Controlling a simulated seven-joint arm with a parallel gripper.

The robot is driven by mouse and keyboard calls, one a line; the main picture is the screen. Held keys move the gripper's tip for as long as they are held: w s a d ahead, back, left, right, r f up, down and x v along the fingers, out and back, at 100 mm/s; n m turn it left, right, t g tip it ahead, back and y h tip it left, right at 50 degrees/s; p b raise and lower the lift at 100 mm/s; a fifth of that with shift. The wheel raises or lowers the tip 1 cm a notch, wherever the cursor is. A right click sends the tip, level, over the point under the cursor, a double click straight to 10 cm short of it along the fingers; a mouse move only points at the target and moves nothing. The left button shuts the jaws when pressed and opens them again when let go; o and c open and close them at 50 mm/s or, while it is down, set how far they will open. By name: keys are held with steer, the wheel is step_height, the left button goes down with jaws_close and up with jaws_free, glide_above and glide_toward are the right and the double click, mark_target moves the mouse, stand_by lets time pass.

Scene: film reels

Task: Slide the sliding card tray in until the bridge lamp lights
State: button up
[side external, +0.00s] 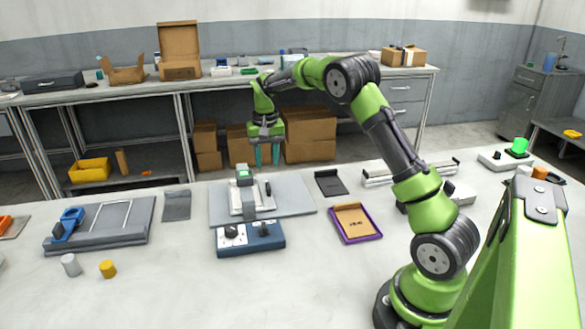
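My gripper (267,155) hangs fingers down above the far edge of the middle grey plate (290,195). Its two teal fingers are apart with nothing visible between them. On this plate stands a small white frame (236,204) with a dark upright handle-like part and a green-topped block (244,174), possibly the bridge lamp; whether it is lit I cannot tell. My gripper is apart from it. Which piece is the sliding card tray is unclear; a purple-rimmed tray (376,236) with a brown card lies right of the plate.
A blue box with knobs (273,242) sits before the plate. Left are a grey railed board (135,228) with a blue handle, and white (71,265) and yellow (108,269) cylinders. A bright green cylinder (519,146) stands far right. The front middle of the table is clear.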

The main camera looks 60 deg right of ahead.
step_height(320, 180, up, 8)
steer(key=shift+r, duration=0.2)
steer(key=s+a+r+n+t+y, duration=0.1)
steer(key=s+a+r+n+t, duration=0.1)
steer(key=s+a, duration=0.9)
steer(key=s+a+r+n+t+y, duration=0.1)
steer(key=s+a+t, duration=0.4)
steer(key=s+a, duration=0.6)
steer(key=shift+s+r+n, duration=0.8)
steer(key=shift+s+n, duration=0.2)
steer(key=shift+s, duration=0.55)
